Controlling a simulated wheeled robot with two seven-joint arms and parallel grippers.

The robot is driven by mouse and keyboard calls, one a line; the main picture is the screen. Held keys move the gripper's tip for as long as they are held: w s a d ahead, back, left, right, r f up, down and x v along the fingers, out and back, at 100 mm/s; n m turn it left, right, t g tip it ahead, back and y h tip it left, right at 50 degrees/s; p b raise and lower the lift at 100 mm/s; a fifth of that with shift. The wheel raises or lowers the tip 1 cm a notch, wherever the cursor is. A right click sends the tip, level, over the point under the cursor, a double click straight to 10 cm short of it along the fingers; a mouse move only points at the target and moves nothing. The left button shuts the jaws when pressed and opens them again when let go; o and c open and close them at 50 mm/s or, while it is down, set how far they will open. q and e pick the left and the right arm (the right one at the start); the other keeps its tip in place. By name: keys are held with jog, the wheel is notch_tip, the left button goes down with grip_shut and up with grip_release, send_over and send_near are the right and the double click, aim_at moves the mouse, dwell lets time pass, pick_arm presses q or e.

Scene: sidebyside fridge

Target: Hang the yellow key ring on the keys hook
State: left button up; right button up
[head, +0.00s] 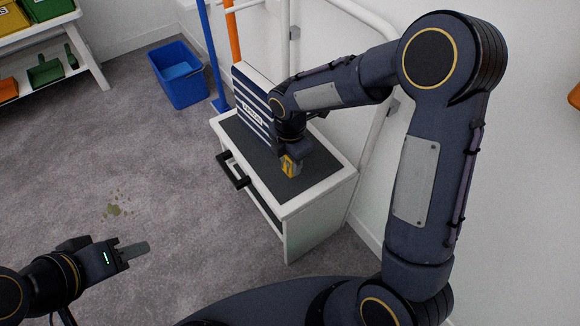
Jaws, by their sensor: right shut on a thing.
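My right gripper (291,165) points down over the dark top of the white cabinet. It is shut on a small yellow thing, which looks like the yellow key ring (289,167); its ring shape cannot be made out. Whether it touches the cabinet top cannot be told. My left gripper (133,250) is low at the left above the floor, with no object seen at it; the gap between its fingers cannot be made out. I cannot pick out the keys hook for certain. A small brown fitting (393,105) shows on the wall, partly beside my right arm.
The white cabinet (290,213) has a dark handle (233,171) on its front. A navy-and-white striped panel (245,92) with an unreadable label stands at its back. A blue bucket (178,75), blue pole (212,55) and orange pole (232,35) are behind. Floor at left is open, with a stain (117,205).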

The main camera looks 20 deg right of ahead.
aim_at(290, 167)
jog(key=shift+w+f+b, duration=0.15)
jog(key=shift+f+b, duration=0.05)
jog(key=shift+f, duration=0.65)
jog(key=shift+w+f+b, duration=0.15)
jog(key=shift+f, duration=0.7)
jog(key=shift+f, duration=0.1)
jog(key=shift+f, duration=0.15)
jog(key=o, duration=0.7)
jog(key=shift+o, duration=0.2)
